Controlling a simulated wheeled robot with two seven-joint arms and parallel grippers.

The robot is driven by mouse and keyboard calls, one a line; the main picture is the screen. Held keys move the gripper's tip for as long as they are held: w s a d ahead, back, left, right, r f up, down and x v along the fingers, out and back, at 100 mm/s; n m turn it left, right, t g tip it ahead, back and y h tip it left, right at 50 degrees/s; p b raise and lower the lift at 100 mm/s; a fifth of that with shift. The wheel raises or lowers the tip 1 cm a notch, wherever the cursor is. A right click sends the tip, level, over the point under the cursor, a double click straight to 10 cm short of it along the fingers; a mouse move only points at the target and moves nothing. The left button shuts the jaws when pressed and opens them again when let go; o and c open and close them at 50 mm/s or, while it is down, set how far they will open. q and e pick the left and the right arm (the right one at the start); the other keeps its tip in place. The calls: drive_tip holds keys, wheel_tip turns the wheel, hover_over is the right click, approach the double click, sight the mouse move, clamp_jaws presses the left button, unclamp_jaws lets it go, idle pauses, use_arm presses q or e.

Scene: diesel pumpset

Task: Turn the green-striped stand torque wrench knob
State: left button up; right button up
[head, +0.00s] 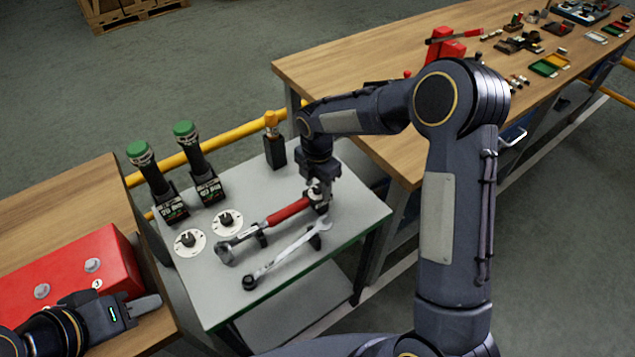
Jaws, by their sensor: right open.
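A torque wrench with a red handle (288,213) lies across black rests on the grey-topped small table, its head toward the left. My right gripper (319,203) points down at the right-hand end of this wrench, its fingers around or just above the end knob. The gripper and wrist hide most of that end, so I cannot tell whether they touch it. No green stripes can be made out there. The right gripper is open. My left gripper (147,305) is low at the left, beside a red box, far from the wrench; its finger gap is unclear.
A plain steel wrench (285,260) lies in front. Two white dials (190,242) with black knobs, two upright green-capped tools (184,130) and a black bottle-like item (274,150) share the small table (345,215). A yellow rail (235,133) runs behind; wooden benches flank it.

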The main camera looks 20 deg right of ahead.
drive_tip(key=shift+c, duration=0.4)
drive_tip(key=c, duration=0.9)
drive_tip(key=shift+m, duration=0.4)
drive_tip(key=m+b, duration=0.1)
drive_tip(key=m, duration=0.1)
drive_tip(key=shift+m, duration=0.3)
drive_tip(key=shift+m+b, duration=0.45)
drive_tip(key=shift+m, duration=1.15)
drive_tip(key=o, duration=1)
